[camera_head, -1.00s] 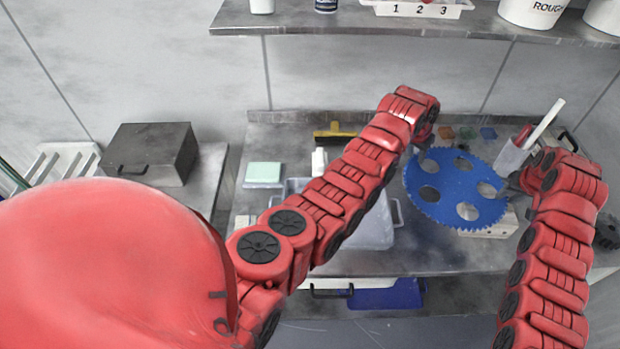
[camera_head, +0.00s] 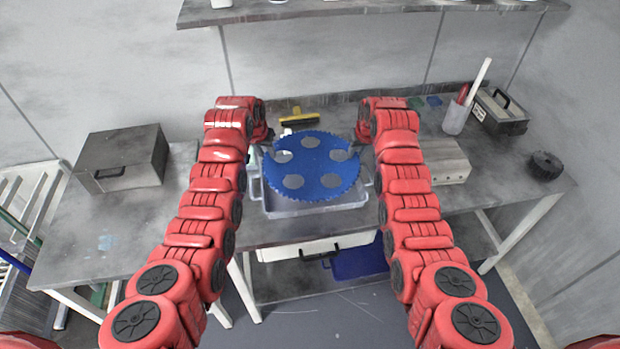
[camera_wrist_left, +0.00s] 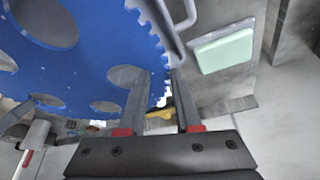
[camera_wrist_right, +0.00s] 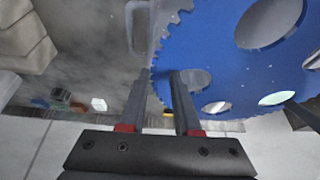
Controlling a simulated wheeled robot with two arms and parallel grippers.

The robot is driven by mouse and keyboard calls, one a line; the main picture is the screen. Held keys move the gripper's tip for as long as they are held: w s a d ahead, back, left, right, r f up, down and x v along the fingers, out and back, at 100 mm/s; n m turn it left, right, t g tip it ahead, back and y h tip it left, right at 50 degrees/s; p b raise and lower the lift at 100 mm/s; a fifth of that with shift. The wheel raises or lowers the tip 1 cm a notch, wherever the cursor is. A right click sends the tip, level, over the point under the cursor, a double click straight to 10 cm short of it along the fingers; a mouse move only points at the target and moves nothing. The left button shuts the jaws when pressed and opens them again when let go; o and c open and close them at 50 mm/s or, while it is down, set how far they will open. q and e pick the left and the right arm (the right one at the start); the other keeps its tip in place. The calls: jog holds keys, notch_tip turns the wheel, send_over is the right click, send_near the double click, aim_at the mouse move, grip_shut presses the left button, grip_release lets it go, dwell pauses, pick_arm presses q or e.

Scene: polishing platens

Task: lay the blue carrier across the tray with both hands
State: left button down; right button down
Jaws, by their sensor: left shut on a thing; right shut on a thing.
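The blue carrier (camera_head: 312,164), a toothed disc with several round holes, is level over the grey tray (camera_head: 312,209). The tray's front wall and side handles show around it; the gap between them is hard to judge. My left gripper (camera_head: 267,148) is shut on the carrier's left edge, and my right gripper (camera_head: 357,147) is shut on its right edge. In the left wrist view the carrier (camera_wrist_left: 85,55) passes between the fingers (camera_wrist_left: 152,85). In the right wrist view its toothed rim (camera_wrist_right: 220,50) is between the fingers (camera_wrist_right: 158,85).
A yellow-handled brush (camera_head: 299,119) lies behind the tray. A pale block (camera_head: 450,163), a cup of tools (camera_head: 456,117), a dark toolbox (camera_head: 500,111) and a black round part (camera_head: 545,165) stand to the right. A grey box (camera_head: 122,158) is at left.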

pick_arm(q)
jog(key=shift+f, duration=0.15)
pick_arm(e)
jog(key=shift+f, duration=0.15)
